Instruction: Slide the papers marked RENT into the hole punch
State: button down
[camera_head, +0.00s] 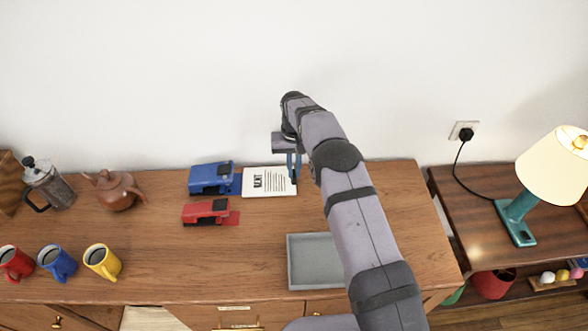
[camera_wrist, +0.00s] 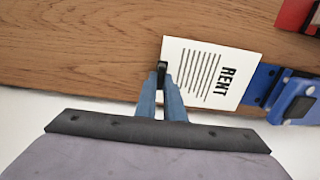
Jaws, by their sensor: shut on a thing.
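The white papers marked RENT (camera_head: 268,182) lie on the wooden cabinet top near the wall; the word also reads clearly in the wrist view (camera_wrist: 210,75). My gripper (camera_head: 294,178) is shut on the papers' right edge, the edge away from the blue punch; its fingertips show in the wrist view (camera_wrist: 163,72). A blue hole punch (camera_head: 211,178) stands just left of the papers, and it also shows in the wrist view (camera_wrist: 297,95). The papers' far edge meets the punch's blue base; I cannot tell whether it is under the punch head.
A smaller red punch-like device (camera_head: 206,210) stands in front of the blue one. A grey tray (camera_head: 312,283) sits at the front right. A teapot (camera_head: 117,190), a French press (camera_head: 50,186) and mugs (camera_head: 103,262) stand at the left. A lamp (camera_head: 520,215) stands on the side table.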

jog(key=shift+a+b, duration=0.55)
jog(key=shift+a, duration=2.15)
dwell(1.4)
jog(key=shift+f, duration=0.25)
dwell(0.4)
jog(key=c, duration=1.8)
grip_release()
jog(key=shift+r, duration=0.15)
notch_tip(320, 180, up, 8)
jog(key=p, duration=0.5)
